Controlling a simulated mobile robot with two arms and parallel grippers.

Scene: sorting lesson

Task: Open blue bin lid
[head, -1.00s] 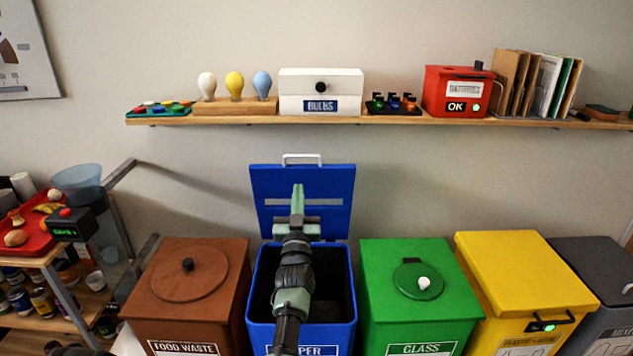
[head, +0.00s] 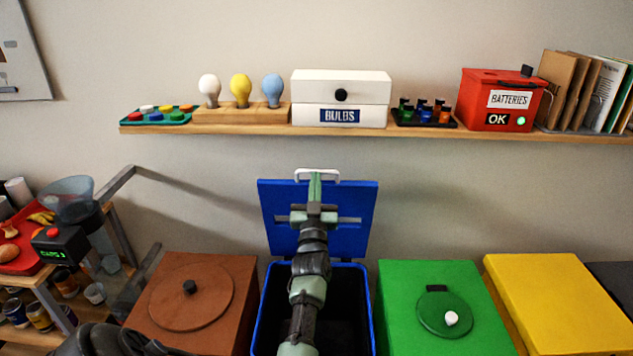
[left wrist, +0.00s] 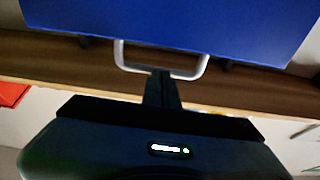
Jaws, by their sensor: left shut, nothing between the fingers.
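The blue bin (head: 370,310) stands open, its dark inside showing. Its blue lid (head: 355,225) is raised upright at the back, with a pale handle (head: 331,172) on its top edge. My left gripper (head: 315,180) is in front of the lid, its fingers shut and empty, with the tips overlapping the handle in the head view. In the left wrist view the shut fingers (left wrist: 163,88) point at the middle of the handle (left wrist: 130,66), below the blue lid (left wrist: 170,20); I cannot tell whether they touch it. My right gripper is not in view.
A brown bin (head: 232,275) stands left of the blue bin; green (head: 400,285) and yellow (head: 540,285) bins stand right, all lidded. A wall shelf (head: 250,127) above holds bulbs, boxes and folders. A cart with a red tray (head: 22,262) is at the left.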

